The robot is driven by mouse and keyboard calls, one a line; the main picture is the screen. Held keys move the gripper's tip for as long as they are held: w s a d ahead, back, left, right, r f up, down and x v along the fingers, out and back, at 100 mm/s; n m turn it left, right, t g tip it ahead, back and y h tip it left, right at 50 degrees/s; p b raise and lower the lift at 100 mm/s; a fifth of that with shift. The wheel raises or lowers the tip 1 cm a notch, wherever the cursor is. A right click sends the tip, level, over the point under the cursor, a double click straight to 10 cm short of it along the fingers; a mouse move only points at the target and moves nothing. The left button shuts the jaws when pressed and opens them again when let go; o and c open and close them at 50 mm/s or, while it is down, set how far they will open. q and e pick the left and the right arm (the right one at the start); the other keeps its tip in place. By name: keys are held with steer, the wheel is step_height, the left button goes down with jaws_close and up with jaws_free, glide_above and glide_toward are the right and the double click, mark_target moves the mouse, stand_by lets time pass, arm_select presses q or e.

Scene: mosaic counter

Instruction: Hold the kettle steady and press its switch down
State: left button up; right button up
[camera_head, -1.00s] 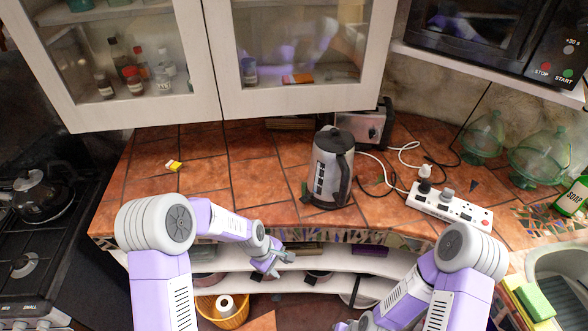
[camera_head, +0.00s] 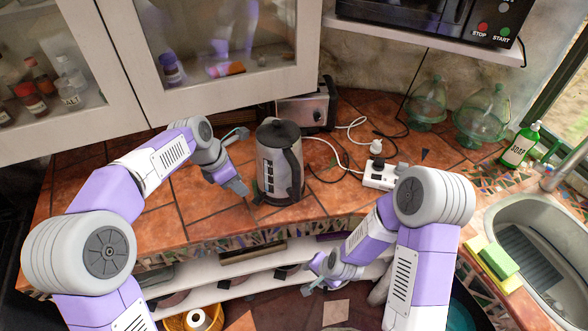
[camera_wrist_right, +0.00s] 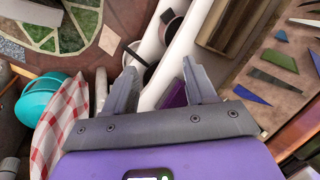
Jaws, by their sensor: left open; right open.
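The kettle (camera_head: 270,165), silver with a black lid and black handle, stands upright on the tiled counter near its front edge. Its handle faces right; I cannot make out the switch. My left gripper (camera_head: 241,160) is open just left of the kettle, with its fingers spread towards the kettle's side. I cannot tell whether a finger touches it. My right gripper (camera_head: 312,276) is below the counter edge, in front of the shelves, open and empty. In the right wrist view its two fingers (camera_wrist_right: 160,90) are apart with nothing between them.
A white power strip (camera_head: 381,178) with plugs lies right of the kettle, cables behind it. A toaster (camera_head: 306,106) stands behind. Green glass jars (camera_head: 482,118), a soap bottle (camera_head: 520,146) and a sink (camera_head: 530,250) are at right. The counter's left part (camera_head: 90,180) is clear.

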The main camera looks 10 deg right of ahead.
mark_target(294, 161)
steer(key=w+a+r+m+t, duration=0.1)
steer(key=w+r+m+t, duration=0.2)
steer(key=r+m, duration=0.4)
steer(key=w+a+r+m+t, duration=0.1)
steer(key=w+r+m+t, duration=0.2)
steer(key=r+m, duration=0.4)
steer(key=w+a+r+m+t, duration=0.1)
steer(key=w+r+m+t, duration=0.3)
steer(key=r, duration=1.6)
steer(key=shift+w+a+r+m, duration=0.15)
steer(key=shift+r+m, duration=0.05)
steer(key=shift+m, duration=0.75)
steer(key=shift+w+a+r+m, duration=0.1)
steer(key=shift+w+r+m, duration=0.1)
steer(key=shift+m, duration=0.75)
steer(key=shift+w+r, duration=0.1)
steer(key=shift+x, duration=3.6)
jaws_close()
